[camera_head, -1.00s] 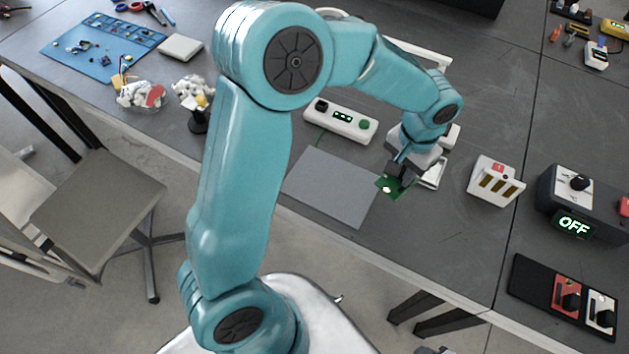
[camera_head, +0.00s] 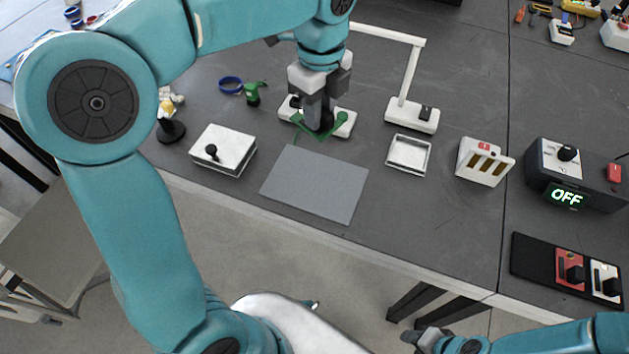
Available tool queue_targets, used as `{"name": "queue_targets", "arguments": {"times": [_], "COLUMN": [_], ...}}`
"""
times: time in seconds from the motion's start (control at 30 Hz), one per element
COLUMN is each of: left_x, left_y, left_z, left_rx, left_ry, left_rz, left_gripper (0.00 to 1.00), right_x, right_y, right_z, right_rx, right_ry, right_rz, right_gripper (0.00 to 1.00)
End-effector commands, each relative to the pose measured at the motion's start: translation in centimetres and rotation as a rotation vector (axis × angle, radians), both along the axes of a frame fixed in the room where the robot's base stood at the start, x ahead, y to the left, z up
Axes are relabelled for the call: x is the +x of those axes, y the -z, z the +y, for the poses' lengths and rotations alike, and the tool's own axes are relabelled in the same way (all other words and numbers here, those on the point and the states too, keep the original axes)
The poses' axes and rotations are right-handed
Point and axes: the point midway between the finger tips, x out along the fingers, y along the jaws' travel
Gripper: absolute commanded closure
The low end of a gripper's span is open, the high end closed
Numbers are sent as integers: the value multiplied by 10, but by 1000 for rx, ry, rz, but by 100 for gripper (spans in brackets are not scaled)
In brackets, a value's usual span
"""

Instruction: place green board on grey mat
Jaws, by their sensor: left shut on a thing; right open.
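The grey mat (camera_head: 316,188) lies flat and bare on the dark table in the middle of the view. My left gripper (camera_head: 319,124) is shut on the green board (camera_head: 328,133), a thin piece mostly hidden by the fingers. It holds the board just beyond the mat's far edge, in front of the white box; the board's exact height above the table is hard to tell. My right gripper (camera_head: 420,338) shows at the bottom edge, open and empty, off the table's front edge.
A white box with a black knob (camera_head: 224,148) stands left of the mat. A white tray (camera_head: 408,154), a lamp (camera_head: 412,112), a slotted white holder (camera_head: 483,162) and a dark box reading OFF (camera_head: 575,180) stand to the right. Table around the mat's right side is clear.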

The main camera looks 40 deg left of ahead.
Motion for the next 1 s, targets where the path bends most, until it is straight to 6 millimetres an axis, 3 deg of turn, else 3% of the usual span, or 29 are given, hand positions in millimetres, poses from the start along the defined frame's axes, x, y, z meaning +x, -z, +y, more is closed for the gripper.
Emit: {"name": "queue_targets", "arguments": {"times": [0.5,1.0], "left_x": [-3,-3], "left_y": [135,197], "left_z": [3,3], "left_rx": [0,0], "left_ry": [12,12], "left_rz": [6,3], "left_gripper": [100,100], "right_x": [0,0], "right_y": [23,31], "right_z": [0,0], "right_rx": [0,0], "right_ry": [0,0], "right_rz": [0,0], "right_gripper": [57,57]}}
